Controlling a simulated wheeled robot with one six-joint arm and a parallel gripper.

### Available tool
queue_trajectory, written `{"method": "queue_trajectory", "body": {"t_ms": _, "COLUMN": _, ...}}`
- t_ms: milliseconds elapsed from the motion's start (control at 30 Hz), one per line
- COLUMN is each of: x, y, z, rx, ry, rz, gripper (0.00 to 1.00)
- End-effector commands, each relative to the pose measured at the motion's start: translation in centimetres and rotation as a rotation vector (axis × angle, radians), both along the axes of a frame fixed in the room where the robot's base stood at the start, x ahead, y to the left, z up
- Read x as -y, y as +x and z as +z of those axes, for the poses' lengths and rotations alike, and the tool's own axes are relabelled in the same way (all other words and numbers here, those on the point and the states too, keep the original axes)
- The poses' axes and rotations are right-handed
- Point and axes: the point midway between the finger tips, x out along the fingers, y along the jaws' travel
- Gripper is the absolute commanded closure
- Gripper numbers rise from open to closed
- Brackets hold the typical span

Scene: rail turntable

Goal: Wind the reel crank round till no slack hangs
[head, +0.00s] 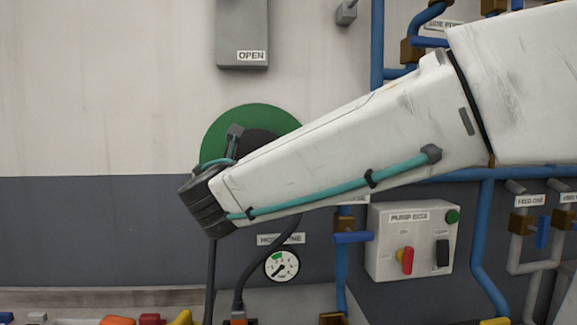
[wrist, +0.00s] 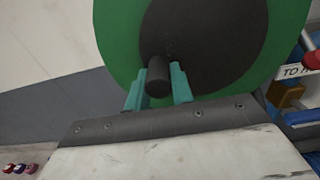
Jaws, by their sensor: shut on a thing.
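The reel is a green disc with a dark hub; in the head view its green face (head: 225,130) shows on the wall, partly hidden behind my arm. In the wrist view the reel (wrist: 115,40) fills the upper middle. The dark crank handle (wrist: 158,82) sticks out from its hub. My gripper (wrist: 159,76) has its teal fingers on both sides of this handle and is shut on it. In the head view my arm's end hides the crank. A dark hose (head: 262,265) hangs in a curve below the reel, its upper part hidden by my arm.
A round gauge (head: 282,265) sits below the reel, and a grey box marked OPEN (head: 242,35) above it. A pump box (head: 412,243) with a red knob and blue pipes (head: 483,235) are at the right. Coloured objects (head: 150,319) lie along the bottom left.

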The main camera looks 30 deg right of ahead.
Motion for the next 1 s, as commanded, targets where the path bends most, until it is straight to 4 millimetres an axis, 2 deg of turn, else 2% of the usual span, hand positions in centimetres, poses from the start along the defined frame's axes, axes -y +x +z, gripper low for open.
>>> {"method": "queue_trajectory", "body": {"t_ms": 333, "x": 0.2, "y": 0.0, "z": -0.2, "rx": -0.001, "ry": 0.000, "rz": -0.003, "gripper": 1.00}}
{"method": "queue_trajectory", "body": {"t_ms": 600, "x": 0.7, "y": -0.2, "z": -1.3, "rx": 0.001, "ry": 0.001, "rz": -0.006, "gripper": 1.00}}
{"method": "queue_trajectory", "body": {"t_ms": 1000, "x": 1.1, "y": -0.4, "z": -1.4, "rx": 0.005, "ry": 0.000, "rz": -0.011, "gripper": 1.00}}
